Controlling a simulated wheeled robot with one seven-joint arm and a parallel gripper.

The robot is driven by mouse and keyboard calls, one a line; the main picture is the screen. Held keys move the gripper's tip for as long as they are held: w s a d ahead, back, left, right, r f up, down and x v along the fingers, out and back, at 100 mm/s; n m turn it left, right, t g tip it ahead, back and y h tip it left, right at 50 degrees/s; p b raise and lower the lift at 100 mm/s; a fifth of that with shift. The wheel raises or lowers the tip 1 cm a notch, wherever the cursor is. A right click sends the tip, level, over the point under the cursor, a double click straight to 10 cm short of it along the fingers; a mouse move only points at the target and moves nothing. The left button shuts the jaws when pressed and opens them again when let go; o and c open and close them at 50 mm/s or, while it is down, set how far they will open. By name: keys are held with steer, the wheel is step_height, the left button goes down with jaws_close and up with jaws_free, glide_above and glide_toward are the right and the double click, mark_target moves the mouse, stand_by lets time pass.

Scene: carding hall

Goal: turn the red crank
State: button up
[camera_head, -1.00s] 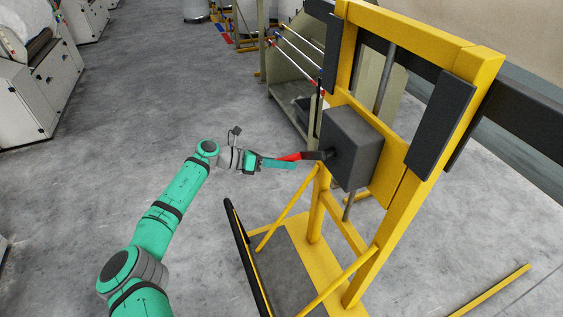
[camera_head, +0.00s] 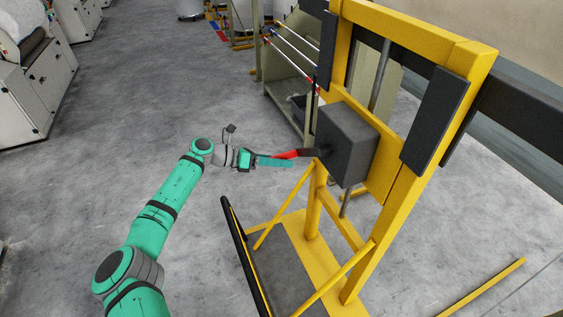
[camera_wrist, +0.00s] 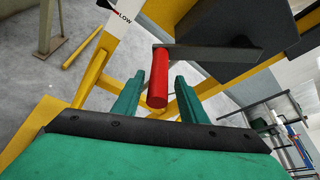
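The red crank handle (camera_head: 287,154) sticks out to the left from a dark crank arm (camera_head: 309,152) on the near-left face of a dark grey box (camera_head: 348,143). The box is mounted on a yellow frame. My gripper (camera_head: 276,162) is at the handle. In the wrist view my gripper (camera_wrist: 158,98) is open, its two teal fingers on either side of the red handle (camera_wrist: 158,78), with a gap showing on both sides. The crank arm (camera_wrist: 205,53) runs right from the handle's far end. Whether a finger touches the handle cannot be told.
The yellow frame (camera_head: 392,218) stands close around the box, with slanted braces and a base. A black-edged rail (camera_head: 243,255) rises beside the base. A grey-green machine (camera_head: 285,92) stands behind. Open concrete floor (camera_head: 130,120) lies to the left.

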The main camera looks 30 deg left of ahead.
steer(key=v, duration=1)
steer(key=shift+s, duration=0.1)
